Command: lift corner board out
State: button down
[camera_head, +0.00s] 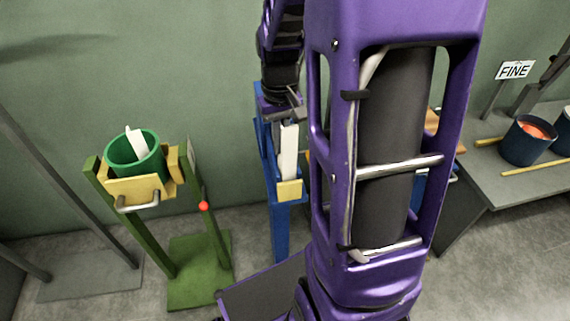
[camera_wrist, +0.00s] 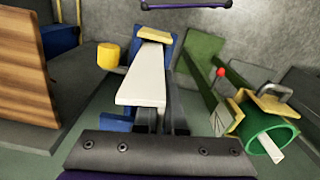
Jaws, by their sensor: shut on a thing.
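The corner board is a white, flat piece (camera_head: 289,150) standing roughly upright at a blue stand (camera_head: 281,232) in the head view. Its lower end meets a yellow block (camera_head: 289,190) on the stand; I cannot tell whether it still sits inside. In the wrist view the white board (camera_wrist: 145,78) runs away from the fingers toward the yellow block (camera_wrist: 154,34). My gripper (camera_head: 291,116) is at the board's upper end, shut on it. Its dark fingers (camera_wrist: 165,112) show at the board's near end in the wrist view. My purple arm hides part of the stand.
A green bucket (camera_head: 124,160) with another white piece (camera_head: 136,142) sits in a green stand (camera_head: 200,272) at the left. A red ball (camera_head: 204,206) is on that stand's post.

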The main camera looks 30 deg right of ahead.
jog(key=shift+r+p, duration=2.7)
jog(key=shift+r, duration=0.85)
